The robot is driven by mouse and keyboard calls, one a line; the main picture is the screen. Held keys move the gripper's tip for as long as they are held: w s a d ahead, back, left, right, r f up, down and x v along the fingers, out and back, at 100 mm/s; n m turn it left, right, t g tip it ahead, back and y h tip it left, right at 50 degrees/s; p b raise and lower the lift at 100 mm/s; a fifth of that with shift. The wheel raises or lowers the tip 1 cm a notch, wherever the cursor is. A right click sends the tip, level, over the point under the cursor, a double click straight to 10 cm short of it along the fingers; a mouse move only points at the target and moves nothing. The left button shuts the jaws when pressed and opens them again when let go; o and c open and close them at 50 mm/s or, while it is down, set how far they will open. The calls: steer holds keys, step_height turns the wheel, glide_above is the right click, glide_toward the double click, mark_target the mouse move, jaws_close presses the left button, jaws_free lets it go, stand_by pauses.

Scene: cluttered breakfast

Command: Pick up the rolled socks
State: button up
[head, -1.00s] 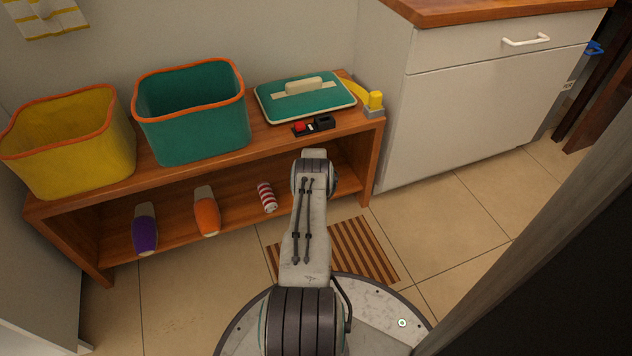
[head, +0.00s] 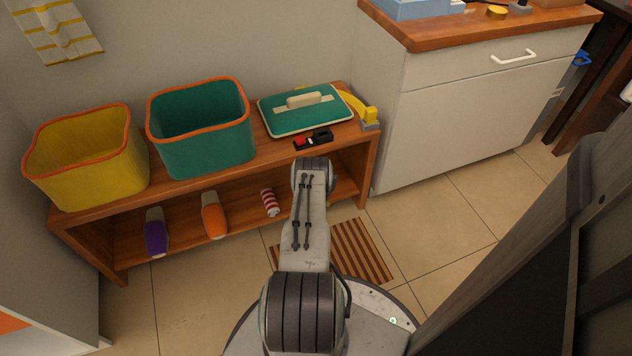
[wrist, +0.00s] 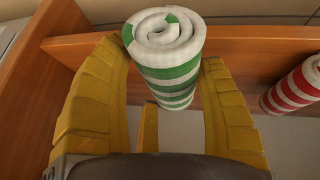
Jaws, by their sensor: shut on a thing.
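The rolled socks (wrist: 168,62), white with green stripes and a spiral end, stand upright between the yellow fingers of my gripper (wrist: 160,95) in the wrist view. The gripper is shut on them, with a finger against each side. In the head view my arm hides the gripper and these socks. A second roll, with red and white stripes, lies on the lower shelf in the head view (head: 270,202); it also shows at the right edge of the wrist view (wrist: 294,88).
The wooden shelf unit (head: 215,181) holds a yellow bin (head: 88,160), a teal bin (head: 202,130) and a teal lidded box (head: 305,117) on top. Purple (head: 156,232) and orange (head: 214,215) shoe-like items are below. A cabinet (head: 470,115) stands right.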

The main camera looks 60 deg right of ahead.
steer(key=s+a+p, duration=0.5)
steer(key=a, duration=0.4)
steer(key=shift+p, duration=0.4)
steer(key=shift+a, duration=0.15)
